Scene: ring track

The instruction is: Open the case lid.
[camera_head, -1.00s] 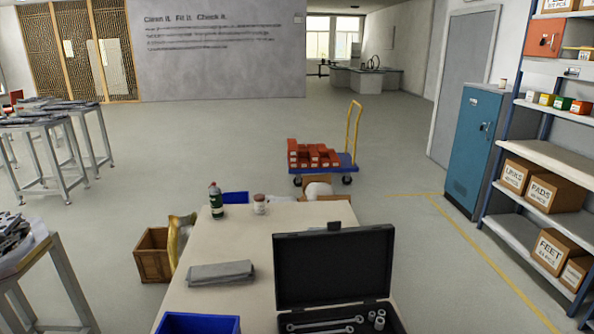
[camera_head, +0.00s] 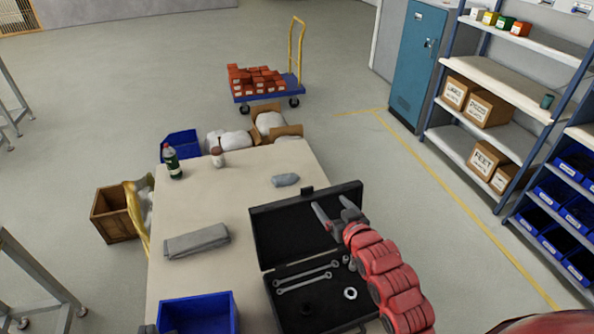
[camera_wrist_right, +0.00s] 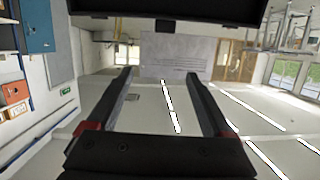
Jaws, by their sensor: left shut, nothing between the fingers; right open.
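The black case (camera_head: 300,318) lies on the table near its front right. Its lid (camera_head: 280,232) is up and leans back, with the dark inside facing me. Spanners (camera_head: 305,279) and metal sockets lie in the case. My right gripper (camera_head: 334,211) is open and empty, in front of the right part of the lid in the head view; I cannot tell whether it touches. Its two dark fingers also show apart in the right wrist view (camera_wrist_right: 160,95). Only a dark tip of my left gripper (camera_head: 148,328) shows at the bottom edge, left of the blue bin.
On the table (camera_head: 240,185) are a blue bin (camera_head: 200,316), a folded grey cloth (camera_head: 196,241), a bottle (camera_head: 172,163), a jar (camera_head: 217,157) and a grey item (camera_head: 286,180). A wooden crate (camera_head: 112,215) stands left. Shelves (camera_head: 490,70) stand right.

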